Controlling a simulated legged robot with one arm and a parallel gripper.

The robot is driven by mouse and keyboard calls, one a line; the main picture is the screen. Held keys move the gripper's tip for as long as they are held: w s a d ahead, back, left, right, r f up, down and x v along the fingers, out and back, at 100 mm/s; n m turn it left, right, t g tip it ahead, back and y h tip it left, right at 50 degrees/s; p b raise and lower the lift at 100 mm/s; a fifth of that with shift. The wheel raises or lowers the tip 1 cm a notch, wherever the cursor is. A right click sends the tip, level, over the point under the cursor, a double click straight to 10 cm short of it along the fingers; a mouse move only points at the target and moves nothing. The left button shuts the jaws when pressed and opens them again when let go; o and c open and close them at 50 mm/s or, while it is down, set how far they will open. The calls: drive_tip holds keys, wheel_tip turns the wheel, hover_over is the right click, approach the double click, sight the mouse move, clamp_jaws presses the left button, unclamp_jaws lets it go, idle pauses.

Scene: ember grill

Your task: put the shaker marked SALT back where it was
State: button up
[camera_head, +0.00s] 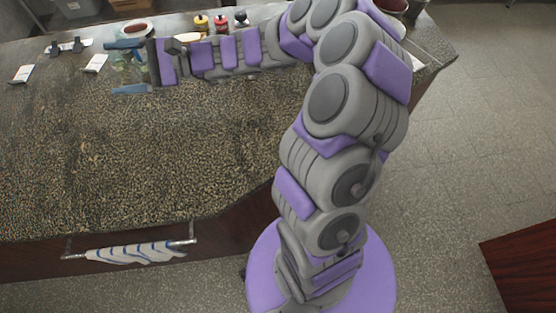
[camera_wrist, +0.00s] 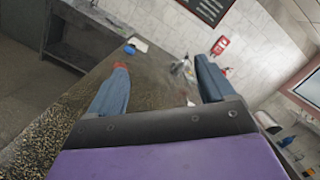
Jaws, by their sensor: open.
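My gripper (camera_head: 128,66) is open over the far left part of the counter, with its two blue fingers apart. Small clear, glassy items (camera_head: 122,70) show between and just beyond the fingers in the head view. In the wrist view, my gripper (camera_wrist: 160,62) has a small greyish, clear item (camera_wrist: 183,68) beyond it, closer to the right finger. No SALT marking is legible, so I cannot tell which item is the salt shaker. I cannot tell whether the fingers touch anything.
The speckled counter (camera_head: 150,160) is clear in front. White cards (camera_head: 95,63) and small black items (camera_head: 77,45) lie left of my gripper. A bowl (camera_head: 136,29), a yellow jar (camera_head: 201,25) and a red jar (camera_head: 221,24) stand behind. A striped towel (camera_head: 135,252) hangs in front.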

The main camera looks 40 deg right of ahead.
drive_tip(key=s+a+f+n+g+h, duration=0.1)
drive_tip(key=s+a+n+g+h, duration=0.15)
drive_tip(key=s, duration=0.55)
drive_tip(key=s+a+f+n+g+h, duration=0.2)
drive_tip(key=s+n+g, duration=0.2)
drive_tip(key=s, duration=0.4)
drive_tip(key=s+a+f+n+g+h, duration=0.1)
drive_tip(key=s+a+n+g+h, duration=0.2)
drive_tip(key=s, duration=0.4)
drive_tip(key=s+d+f+n+h, duration=0.2)
drive_tip(key=s+d+h, duration=0.3)
drive_tip(key=d, duration=0.5)
drive_tip(key=s+d+f+n+h, duration=0.2)
drive_tip(key=s+d+f+h, duration=0.2)
drive_tip(key=s+d, duration=0.5)
drive_tip(key=shift+d+f+t+h, duration=0.2)
drive_tip(key=shift+d+t+h, duration=0.15)
drive_tip(key=shift+d+h, duration=0.45)
drive_tip(key=shift+a, duration=0.1)
